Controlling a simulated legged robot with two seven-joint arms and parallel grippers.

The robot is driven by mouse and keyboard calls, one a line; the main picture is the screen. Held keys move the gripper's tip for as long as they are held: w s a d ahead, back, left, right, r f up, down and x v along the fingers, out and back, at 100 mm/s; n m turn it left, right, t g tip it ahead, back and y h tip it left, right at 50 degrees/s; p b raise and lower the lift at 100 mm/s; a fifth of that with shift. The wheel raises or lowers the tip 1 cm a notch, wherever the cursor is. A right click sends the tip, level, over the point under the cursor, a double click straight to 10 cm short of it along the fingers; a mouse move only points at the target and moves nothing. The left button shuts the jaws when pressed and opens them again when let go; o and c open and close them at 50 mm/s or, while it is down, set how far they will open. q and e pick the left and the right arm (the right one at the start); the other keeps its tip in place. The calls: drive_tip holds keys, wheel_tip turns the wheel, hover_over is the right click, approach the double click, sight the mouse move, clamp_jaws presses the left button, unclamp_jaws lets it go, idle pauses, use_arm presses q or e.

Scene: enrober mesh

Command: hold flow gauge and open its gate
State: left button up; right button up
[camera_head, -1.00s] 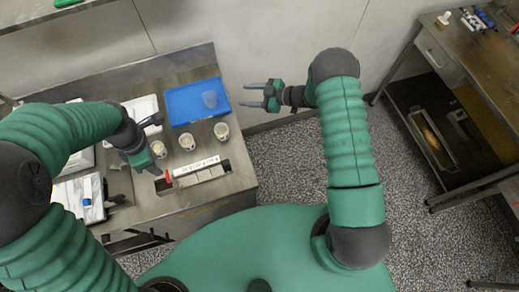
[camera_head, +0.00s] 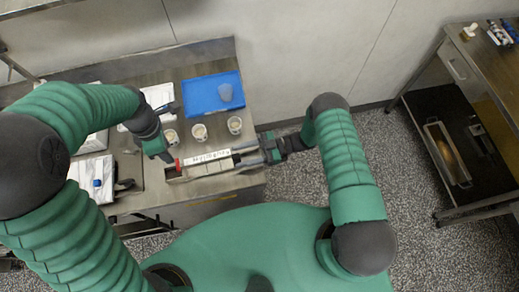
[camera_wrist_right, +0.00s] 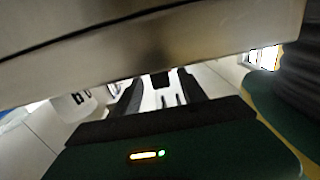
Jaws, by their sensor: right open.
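The flow gauge looks like a long white bar with dark markings (camera_head: 208,158), lying at the front of the left bench. It has a red piece (camera_head: 178,165) at its left end and a dark piece at its right end. My left gripper (camera_head: 167,158) is beside the red end; whether its fingers are shut on it cannot be seen. My right gripper (camera_head: 246,156) is open at the gauge's right end, its fingers pointing left. In the right wrist view its open fingers (camera_wrist_right: 160,88) show below a metal edge; the gauge cannot be made out there.
A second bench (camera_head: 490,75) stands far right. The floor between the benches is clear.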

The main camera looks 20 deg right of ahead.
sight(226, 163)
drive_tip(key=a, duration=0.6)
drive_tip(key=shift+a, duration=0.15)
drive_tip(key=shift+c, duration=0.4)
clamp_jaws()
idle(0.7)
